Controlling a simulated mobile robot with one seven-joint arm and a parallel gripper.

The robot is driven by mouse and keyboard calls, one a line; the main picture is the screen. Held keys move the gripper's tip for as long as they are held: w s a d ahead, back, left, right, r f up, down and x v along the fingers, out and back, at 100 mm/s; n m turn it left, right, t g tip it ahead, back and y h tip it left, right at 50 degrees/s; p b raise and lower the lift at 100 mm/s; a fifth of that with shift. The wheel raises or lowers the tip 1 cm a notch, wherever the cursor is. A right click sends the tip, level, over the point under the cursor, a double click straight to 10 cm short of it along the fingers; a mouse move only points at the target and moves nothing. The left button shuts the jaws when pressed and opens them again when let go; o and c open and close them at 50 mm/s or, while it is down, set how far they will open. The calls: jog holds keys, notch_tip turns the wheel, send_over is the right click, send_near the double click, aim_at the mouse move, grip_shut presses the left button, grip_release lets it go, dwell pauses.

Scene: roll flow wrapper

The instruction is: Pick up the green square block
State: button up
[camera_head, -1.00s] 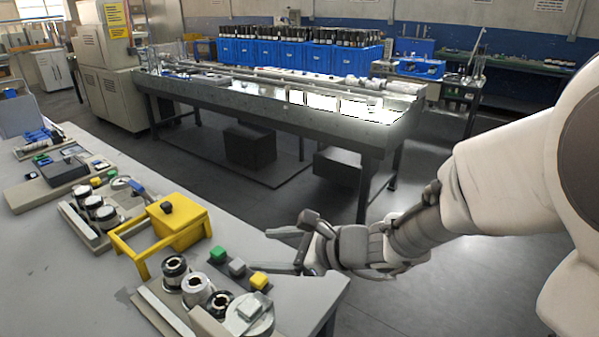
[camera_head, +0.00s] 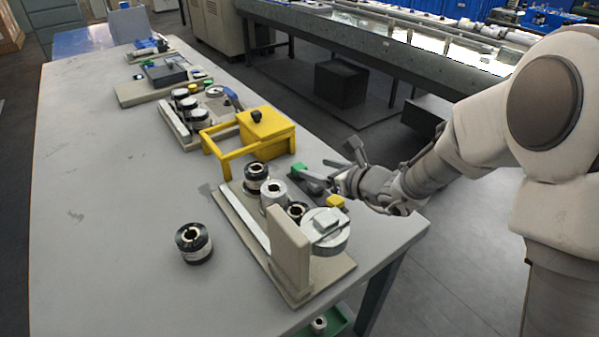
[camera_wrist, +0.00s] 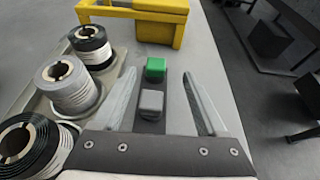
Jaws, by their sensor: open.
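The green square block (camera_wrist: 155,69) sits on a dark strip on the table, ahead of my open fingers in the wrist view. In the head view the green block (camera_head: 299,168) shows just left of my fingertips. A grey block (camera_wrist: 151,103) stands nearer on the same strip, between the fingers. My gripper (camera_wrist: 162,100) is open and empty, its two fingers spread to either side of the strip. It also shows in the head view (camera_head: 336,175), low over the table's right side. I cannot tell the exact height of the fingertips.
Wire spools (camera_wrist: 93,48) stand on a base left of my gripper. A yellow frame with a box (camera_head: 265,130) stands just beyond the green block. A yellow block (camera_head: 336,202) lies near my gripper. A loose spool (camera_head: 194,243) stands at left, where the table (camera_head: 110,200) is mostly clear.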

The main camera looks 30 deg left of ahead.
aim_at(301, 167)
jog(key=x, duration=0.2)
jog(key=b+x, duration=0.1)
jog(key=x, duration=0.2)
jog(key=shift+s+a+f, duration=0.2)
jog(key=shift+a+f, duration=0.05)
jog(key=shift+f, duration=0.2)
jog(key=shift+w+a, duration=0.15)
jog(key=shift+a, duration=0.05)
jog(key=shift+c, duration=0.3)
grip_shut()
